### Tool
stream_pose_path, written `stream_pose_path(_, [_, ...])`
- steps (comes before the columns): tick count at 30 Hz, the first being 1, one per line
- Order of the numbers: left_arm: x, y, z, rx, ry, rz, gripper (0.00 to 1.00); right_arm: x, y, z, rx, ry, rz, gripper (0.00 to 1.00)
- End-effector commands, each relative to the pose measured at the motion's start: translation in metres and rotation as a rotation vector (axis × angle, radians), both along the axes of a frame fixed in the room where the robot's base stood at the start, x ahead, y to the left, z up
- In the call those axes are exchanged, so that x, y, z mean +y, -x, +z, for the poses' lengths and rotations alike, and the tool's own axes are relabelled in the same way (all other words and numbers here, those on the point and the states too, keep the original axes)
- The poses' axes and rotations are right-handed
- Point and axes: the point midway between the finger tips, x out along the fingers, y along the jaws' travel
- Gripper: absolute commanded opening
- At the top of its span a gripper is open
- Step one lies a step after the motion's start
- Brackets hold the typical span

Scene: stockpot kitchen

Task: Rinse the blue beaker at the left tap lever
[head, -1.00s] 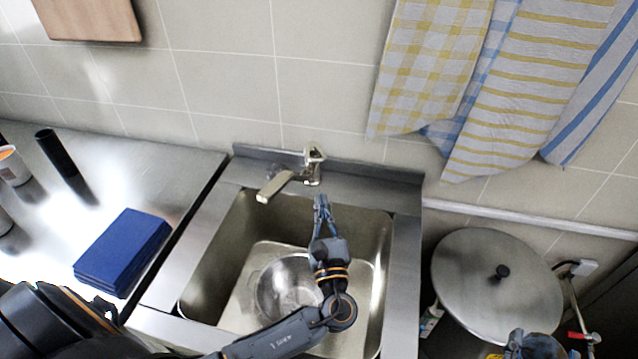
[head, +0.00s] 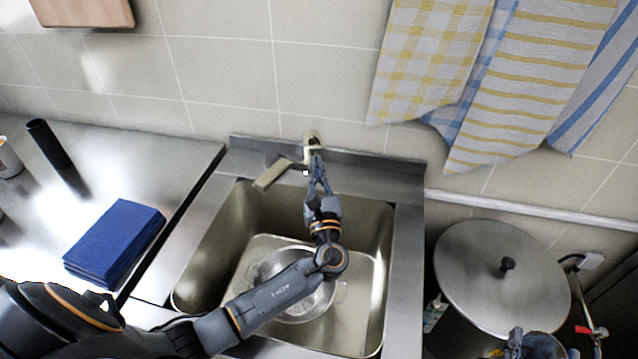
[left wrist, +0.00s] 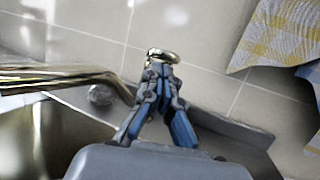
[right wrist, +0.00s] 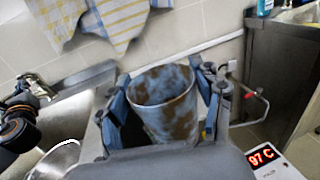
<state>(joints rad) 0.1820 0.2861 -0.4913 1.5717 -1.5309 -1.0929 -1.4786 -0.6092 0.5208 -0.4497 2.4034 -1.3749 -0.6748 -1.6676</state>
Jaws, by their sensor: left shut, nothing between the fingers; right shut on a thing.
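The tap (head: 276,172) stands at the back of the steel sink, its spout pointing left over the basin. My left gripper (head: 315,162) is shut and empty, its fingertips at the tap's lever (head: 311,140). In the left wrist view the shut fingers (left wrist: 162,68) are just in front of the brassy lever loop (left wrist: 163,55); whether they touch it I cannot tell. My right gripper (right wrist: 163,105) is shut on the blue beaker (right wrist: 165,105), which is blue with brown stains and is held mouth up. In the head view the right gripper (head: 530,345) shows only at the bottom edge.
A large round lid (head: 485,285) is right of the sink. A folded blue cloth (head: 115,240) and a dark cylinder (head: 52,150) are on the left counter. A red display reading 97 C (right wrist: 264,155) is at the right.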

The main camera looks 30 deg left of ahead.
Motion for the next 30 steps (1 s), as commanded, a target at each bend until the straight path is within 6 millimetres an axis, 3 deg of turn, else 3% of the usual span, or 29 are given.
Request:
stream_pose_path(14, [0.004,-0.006,0.003,0.000,0.001,0.000,0.00,0.000,0.000,0.000,0.000,0.000,0.000,0.37])
stream_pose_path(24, [0.007,-0.010,0.020,0.043,0.033,-0.001,0.00,0.000,0.000,0.029,0.000,0.000,0.000,0.37])
stream_pose_path(30, [0.007,-0.011,0.017,0.046,0.035,0.000,0.00,0.000,0.000,0.027,0.000,0.000,0.000,0.37])
